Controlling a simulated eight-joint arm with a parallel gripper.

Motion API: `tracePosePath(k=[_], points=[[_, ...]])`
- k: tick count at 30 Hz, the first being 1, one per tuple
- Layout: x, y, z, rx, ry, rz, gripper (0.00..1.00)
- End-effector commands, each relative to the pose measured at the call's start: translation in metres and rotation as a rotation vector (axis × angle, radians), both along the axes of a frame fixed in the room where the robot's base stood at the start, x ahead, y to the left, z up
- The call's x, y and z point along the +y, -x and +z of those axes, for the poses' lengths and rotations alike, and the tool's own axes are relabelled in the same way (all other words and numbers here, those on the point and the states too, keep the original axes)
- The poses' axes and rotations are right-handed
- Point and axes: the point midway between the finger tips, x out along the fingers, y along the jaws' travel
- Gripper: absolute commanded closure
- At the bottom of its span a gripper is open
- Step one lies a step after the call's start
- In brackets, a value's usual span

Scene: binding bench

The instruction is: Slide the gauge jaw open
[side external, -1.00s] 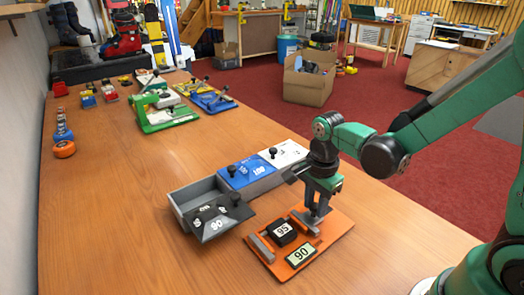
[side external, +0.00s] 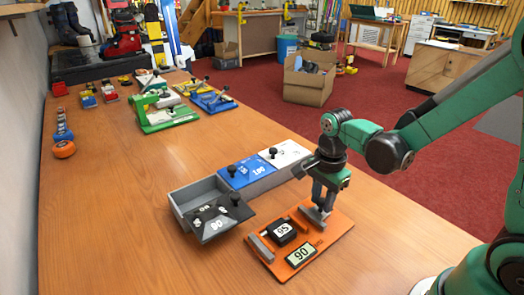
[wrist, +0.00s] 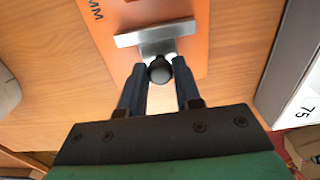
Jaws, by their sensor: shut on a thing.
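The orange gauge (side external: 338,229) lies flat on the bench, with a fixed grey jaw (side external: 260,246) at its left end and a display (side external: 300,254) reading 90. A black block (side external: 281,233) marked 95 sits on it between the jaws. The sliding grey jaw (side external: 316,215) stands right of the block, with a gap between them. It also shows in the wrist view (wrist: 150,36) with a dark round knob (wrist: 160,71). My gripper (side external: 321,207) is shut on that knob, its fingers on either side in the wrist view (wrist: 160,82).
A grey tray (side external: 178,203) stands behind the gauge. Green and blue fixtures are farther back. The bench front left is clear.

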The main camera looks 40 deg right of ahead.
Motion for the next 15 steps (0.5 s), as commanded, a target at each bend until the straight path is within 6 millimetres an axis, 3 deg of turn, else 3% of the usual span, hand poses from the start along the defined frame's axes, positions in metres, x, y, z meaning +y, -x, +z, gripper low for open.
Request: tracePosePath(k=[2,3,4,15], points=[[0.0002,-0.0006,0.0001,-0.002,0.0,0.001,0.97],[0.0003,-0.0006,0.0001,-0.002,0.0,0.001,0.66],[0.0003,-0.0006,0.0001,-0.002,0.0,0.001,0.58],[0.0003,-0.0005,0.0039,-0.001,0.0,0.001,0.58]])
